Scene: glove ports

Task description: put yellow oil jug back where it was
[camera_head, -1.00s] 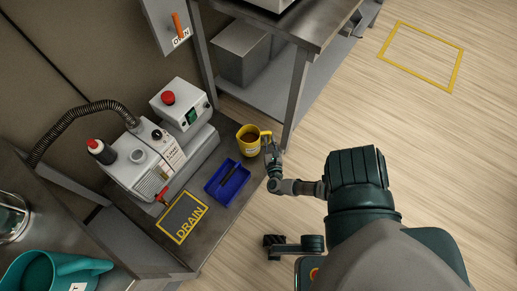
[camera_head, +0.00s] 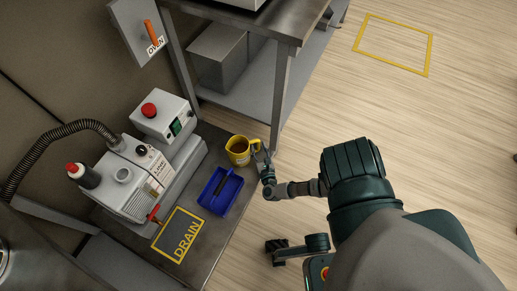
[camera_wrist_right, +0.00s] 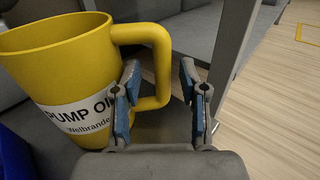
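The yellow oil jug (camera_head: 237,153) stands upright on the far end of the grey bench, its handle toward my right gripper. In the right wrist view the jug (camera_wrist_right: 60,70) fills the left side, with a white "PUMP OIL" label and a loop handle. My right gripper (camera_head: 264,154) is at the handle. In the wrist view its two blue-padded fingers (camera_wrist_right: 162,100) are apart, one on each side of the handle's outer bar, with a visible gap to the right finger. Whether the left finger touches the handle I cannot tell. My left gripper is not in view.
A white pump (camera_head: 130,180) stands left. A table leg (camera_head: 279,95) rises just behind the gripper. A yellow floor outline (camera_head: 393,45) is empty.

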